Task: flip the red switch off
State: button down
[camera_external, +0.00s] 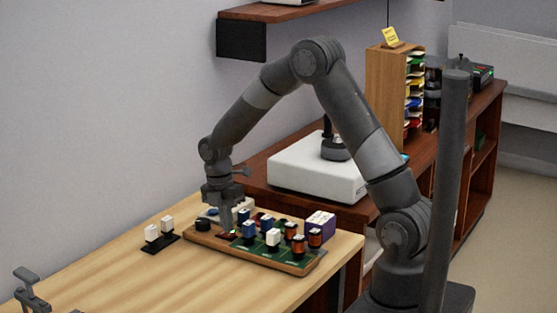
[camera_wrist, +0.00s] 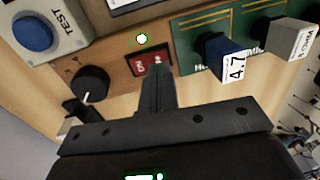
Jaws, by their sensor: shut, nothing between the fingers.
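The red switch (camera_wrist: 150,63) is a small rocker in a dark frame with white lettering, set in a wooden board (camera_wrist: 190,15). My gripper (camera_wrist: 156,72) is shut and empty, its fingertips right at the near edge of the switch in the wrist view. I cannot tell whether they touch it. In the outside view my gripper (camera_external: 226,229) points down at the board's left part, and the switch shows as a small red patch (camera_external: 229,235) beside the fingertips. A small light (camera_wrist: 142,39) glows whitish green just beyond the switch. Which way the rocker is tipped is unclear.
A black knob (camera_wrist: 90,84) and a blue TEST button (camera_wrist: 33,32) lie left of the switch. A blue component marked 4.7 (camera_wrist: 222,55) stands close on the right. A purple box (camera_external: 320,223) stands behind the board.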

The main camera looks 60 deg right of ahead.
jog(key=shift+f, duration=0.4)
jog(key=shift+s, duration=0.1)
jog(key=shift+s+f, duration=0.15)
jog(key=shift+f, duration=0.1)
jog(key=shift+w+r, duration=0.1)
jog(key=shift+w, duration=0.75)
jog(key=shift+r, duration=0.1)
